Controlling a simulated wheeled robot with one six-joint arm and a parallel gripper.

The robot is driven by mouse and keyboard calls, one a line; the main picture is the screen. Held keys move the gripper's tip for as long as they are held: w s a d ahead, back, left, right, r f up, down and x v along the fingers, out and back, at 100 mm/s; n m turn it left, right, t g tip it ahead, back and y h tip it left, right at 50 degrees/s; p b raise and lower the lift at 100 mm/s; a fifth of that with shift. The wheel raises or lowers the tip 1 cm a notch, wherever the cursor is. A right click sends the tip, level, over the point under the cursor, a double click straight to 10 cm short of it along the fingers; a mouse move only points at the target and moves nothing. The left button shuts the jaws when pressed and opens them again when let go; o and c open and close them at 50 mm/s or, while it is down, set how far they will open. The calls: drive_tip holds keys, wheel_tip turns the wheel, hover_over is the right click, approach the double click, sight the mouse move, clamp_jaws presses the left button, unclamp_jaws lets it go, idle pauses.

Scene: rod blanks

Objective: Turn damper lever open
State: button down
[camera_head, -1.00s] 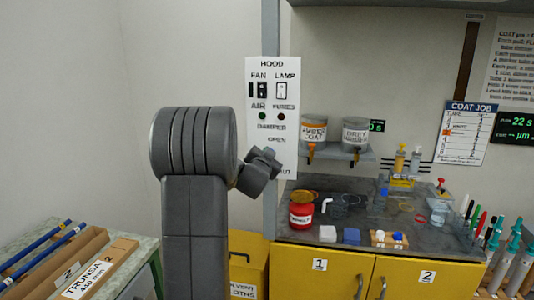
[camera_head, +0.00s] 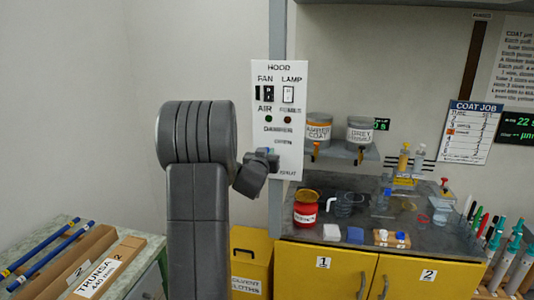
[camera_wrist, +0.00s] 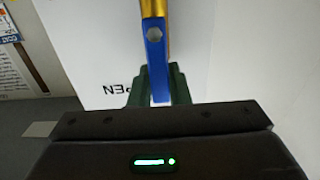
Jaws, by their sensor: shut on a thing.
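The damper lever (camera_wrist: 156,62) is a blue bar with a hex bolt and a gold piece at its upper end in the wrist view. The green fingers of my gripper (camera_wrist: 161,84) are shut on its lower part, one on each side. An upside-down label ending in "PEN" (camera_wrist: 116,89) shows just left of the fingers. In the head view my gripper (camera_head: 272,160) is at the lower part of the white hood panel (camera_head: 290,100), below the "DAMPER" word. Only a speck of blue shows there; my wrist hides most of the lever.
The panel also carries fan and lamp switches (camera_head: 265,94) above. Right of it, two coat pots (camera_head: 318,131) stand on a shelf over a bench with a red jar (camera_head: 305,212) and small vessels. A yellow bin (camera_head: 249,262) stands below.

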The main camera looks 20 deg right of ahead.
drive_tip(key=shift+f, duration=0.1)
drive_tip(key=c, duration=1.4)
unclamp_jaws()
drive_tip(key=shift+o, duration=0.2)
drive_tip(key=b+v, duration=0.3)
drive_tip(key=v, duration=1.1)
drive_tip(key=shift+w, duration=0.15)
drive_tip(key=p+x, duration=0.3)
drive_tip(key=x, duration=1)
drive_tip(key=shift+w+d, duration=0.3)
drive_tip(key=shift+s+a, duration=0.1)
drive_tip(key=shift+s, duration=0.05)
